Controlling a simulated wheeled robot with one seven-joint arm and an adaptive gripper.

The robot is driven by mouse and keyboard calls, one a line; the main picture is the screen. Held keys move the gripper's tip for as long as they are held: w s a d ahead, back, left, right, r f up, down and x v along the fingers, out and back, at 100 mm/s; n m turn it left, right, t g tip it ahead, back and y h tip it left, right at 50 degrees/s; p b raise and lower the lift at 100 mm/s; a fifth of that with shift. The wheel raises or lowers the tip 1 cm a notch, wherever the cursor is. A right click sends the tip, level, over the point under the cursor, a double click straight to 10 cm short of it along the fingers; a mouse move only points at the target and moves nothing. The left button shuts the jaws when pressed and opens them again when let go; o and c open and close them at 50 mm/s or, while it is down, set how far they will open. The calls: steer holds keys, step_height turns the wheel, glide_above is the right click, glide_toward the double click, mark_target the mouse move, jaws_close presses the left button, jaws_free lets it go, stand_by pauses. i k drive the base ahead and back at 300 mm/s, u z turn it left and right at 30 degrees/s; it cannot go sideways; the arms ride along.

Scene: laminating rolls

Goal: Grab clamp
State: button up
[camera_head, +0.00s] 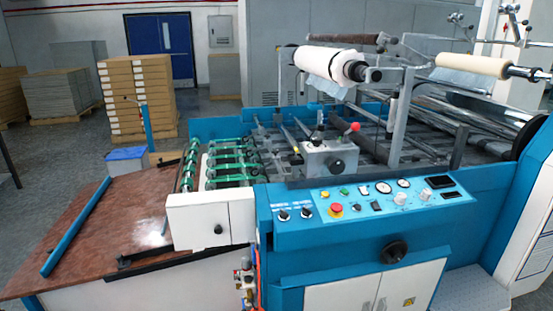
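My gripper is not in this view. A laminating machine (300,262) with blue panels fills the middle and right. A white film roll (329,61) sits on a shaft at its top. A dark collar-like part (370,74) is on the shaft at the roll's right end; it may be a clamp, but I cannot tell for sure. A second, cream roll (472,65) is on a shaft at the upper right, with a dark end part (527,72) beside it. No other part is clearly a clamp.
A control panel (370,196) with a red button and a black handwheel (394,252) face the front. A brown feed table (105,225) carries a blue bar (77,227). Stacked boxes (137,95) stand behind on the left. Grey floor is open near the blue door (160,47).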

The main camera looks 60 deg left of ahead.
mark_target(293, 157)
steer(key=u, duration=1.6)
